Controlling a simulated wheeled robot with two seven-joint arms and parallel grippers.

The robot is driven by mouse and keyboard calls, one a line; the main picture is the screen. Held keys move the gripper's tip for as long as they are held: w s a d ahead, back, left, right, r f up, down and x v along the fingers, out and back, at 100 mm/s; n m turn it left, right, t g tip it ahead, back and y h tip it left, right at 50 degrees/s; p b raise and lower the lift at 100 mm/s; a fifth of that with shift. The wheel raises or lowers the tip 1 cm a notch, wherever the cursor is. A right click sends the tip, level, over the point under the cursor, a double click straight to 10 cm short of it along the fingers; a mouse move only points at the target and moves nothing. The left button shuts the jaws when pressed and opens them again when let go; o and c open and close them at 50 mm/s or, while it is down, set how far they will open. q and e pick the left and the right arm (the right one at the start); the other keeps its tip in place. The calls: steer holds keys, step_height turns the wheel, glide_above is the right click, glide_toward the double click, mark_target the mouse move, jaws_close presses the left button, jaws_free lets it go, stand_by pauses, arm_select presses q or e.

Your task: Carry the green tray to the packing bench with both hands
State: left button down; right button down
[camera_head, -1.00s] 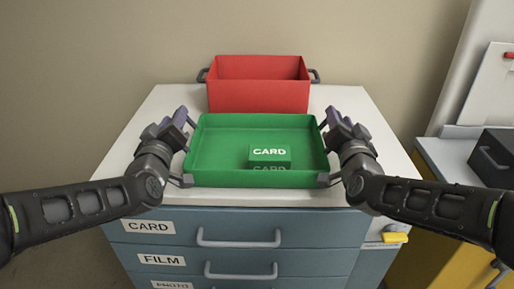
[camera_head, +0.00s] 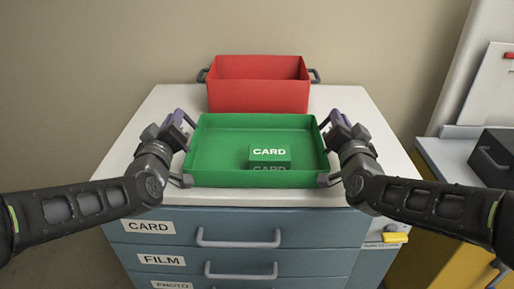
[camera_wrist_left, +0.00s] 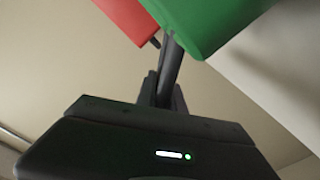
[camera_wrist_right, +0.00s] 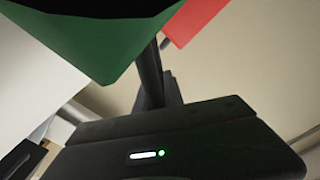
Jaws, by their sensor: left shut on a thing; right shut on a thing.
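The green tray (camera_head: 216,178) is level over the white top of a drawer cabinet; I cannot tell whether it touches the top. A green box marked CARD (camera_head: 269,155) sits inside it, towards the front. My left gripper (camera_head: 184,127) is shut on the handle at the tray's left side. My right gripper (camera_head: 329,127) is shut on the handle at its right side. Each wrist view shows dark fingers at a handle bar, with the tray's green wall beside it, in the left wrist view (camera_wrist_left: 205,22) and the right wrist view (camera_wrist_right: 105,50). No packing bench is identifiable.
A red tray (camera_head: 258,96) with side handles stands close behind the green one. The cabinet (camera_head: 375,155) has blue drawers labelled CARD and FILM in front. A wall closes the back. At the right are a grey surface (camera_head: 440,160) and a dark box (camera_head: 496,158).

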arm_select(q)
steer(key=shift+r, duration=0.1)
arm_select(e)
steer(key=shift+r, duration=0.1)
stand_by(0.6)
